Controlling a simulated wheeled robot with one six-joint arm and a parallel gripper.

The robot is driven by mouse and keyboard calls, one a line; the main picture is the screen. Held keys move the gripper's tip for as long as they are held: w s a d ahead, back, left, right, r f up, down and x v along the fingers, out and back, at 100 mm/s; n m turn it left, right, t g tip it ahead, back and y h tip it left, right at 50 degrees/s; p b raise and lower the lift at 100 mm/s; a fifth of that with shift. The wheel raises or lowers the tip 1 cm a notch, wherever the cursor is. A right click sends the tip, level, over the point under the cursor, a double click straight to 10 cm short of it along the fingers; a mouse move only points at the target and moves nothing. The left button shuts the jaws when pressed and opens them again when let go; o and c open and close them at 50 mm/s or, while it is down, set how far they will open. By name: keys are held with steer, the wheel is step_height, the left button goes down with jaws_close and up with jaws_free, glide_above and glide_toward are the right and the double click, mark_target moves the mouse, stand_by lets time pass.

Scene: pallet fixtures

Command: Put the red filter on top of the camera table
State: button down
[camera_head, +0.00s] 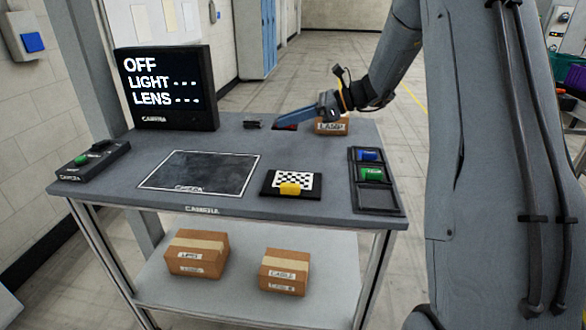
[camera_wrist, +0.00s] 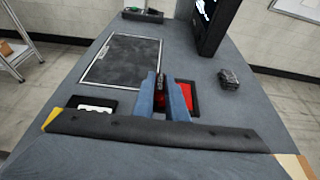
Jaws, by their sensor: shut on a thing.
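My gripper (camera_head: 296,117) reaches over the far side of the camera table (camera_head: 225,140). In the wrist view its blue fingers (camera_wrist: 160,82) are shut on a small dark red thing (camera_wrist: 160,100), which looks like the red filter; the fingers hide much of it. A flat red panel with a black rim (camera_wrist: 187,97) lies on the table just right of the fingers. The black framed area (camera_head: 200,171) on the table top is bare. The filter tray (camera_head: 376,197) at the right edge holds a blue filter (camera_head: 368,155) and a green filter (camera_head: 372,173); its front slot is empty.
A monitor (camera_head: 165,87) reading OFF, LIGHT and LENS stands at the back left. A control box with a green button (camera_head: 90,165) is at the left. A checkerboard plate (camera_head: 292,183), a small dark object (camera_head: 253,124) and a cardboard box (camera_head: 331,126) are also on the table.

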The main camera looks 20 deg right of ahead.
mark_target(289, 158)
step_height(289, 158, down, 9)
steer(key=shift+p, duration=0.7)
steer(key=shift+f, duration=0.2)
steer(key=c, duration=1.8)
jaws_free()
steer(key=shift+o, duration=0.2)
steer(key=shift+r, duration=0.2)
steer(key=b+v, duration=0.2)
steer(key=v, duration=1)
steer(key=shift+s, duration=0.1)
